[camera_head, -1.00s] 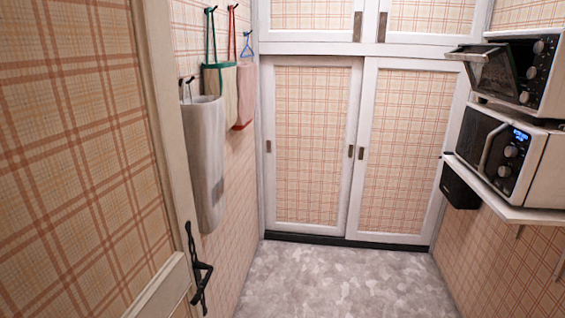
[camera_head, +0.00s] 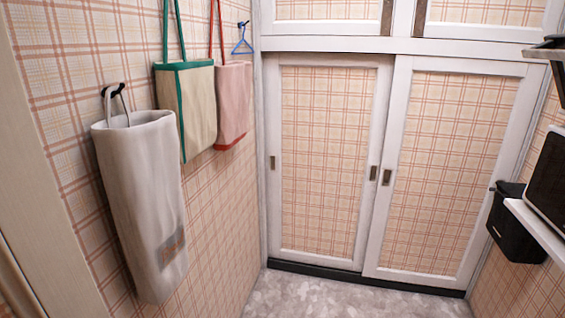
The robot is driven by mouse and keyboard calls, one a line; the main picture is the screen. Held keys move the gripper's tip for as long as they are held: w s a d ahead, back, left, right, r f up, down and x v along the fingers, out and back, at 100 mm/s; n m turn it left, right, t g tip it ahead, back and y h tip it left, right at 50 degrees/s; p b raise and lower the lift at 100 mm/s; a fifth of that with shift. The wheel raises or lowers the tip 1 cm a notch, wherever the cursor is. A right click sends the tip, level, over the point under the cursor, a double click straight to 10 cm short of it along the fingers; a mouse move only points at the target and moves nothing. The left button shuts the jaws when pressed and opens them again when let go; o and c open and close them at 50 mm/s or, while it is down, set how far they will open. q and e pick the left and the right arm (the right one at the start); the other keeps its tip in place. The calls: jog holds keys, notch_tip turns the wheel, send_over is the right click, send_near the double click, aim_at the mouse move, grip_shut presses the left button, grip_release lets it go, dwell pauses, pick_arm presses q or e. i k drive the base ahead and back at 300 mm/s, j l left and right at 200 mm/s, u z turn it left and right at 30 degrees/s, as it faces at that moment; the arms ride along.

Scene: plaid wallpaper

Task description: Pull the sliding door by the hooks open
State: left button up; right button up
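Two tall sliding doors with white frames and plaid panels stand at the end of the narrow room. The left sliding door (camera_head: 322,160) is nearest the wall of hooks, with a small dark recessed pull (camera_head: 272,162) at its left edge and another (camera_head: 373,173) at its right. The right sliding door (camera_head: 455,165) has a pull (camera_head: 387,177) at its left edge. Both doors look shut. Hooks on the left wall include a black one (camera_head: 107,92) holding a whitish bag (camera_head: 143,205) and one with a blue hanger (camera_head: 242,42). Neither gripper is in view.
A green-edged bag (camera_head: 187,108) and a pink bag (camera_head: 233,100) hang on the left wall. On the right are a white shelf (camera_head: 545,235), a partly visible appliance (camera_head: 548,180) and a black bin (camera_head: 510,222). Grey floor (camera_head: 310,296) lies clear before the doors.

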aim_at(326, 114)
jog(key=i+l, duration=0.35)
jog(key=i, duration=0.2)
jog(key=i+l+u, duration=0.1)
jog(key=i+l, duration=0.2)
jog(key=i, duration=0.2)
jog(key=i+l+z, duration=0.15)
jog(key=i, duration=0.55)
jog(key=i+l+z, duration=0.15)
jog(key=i, duration=0.5)
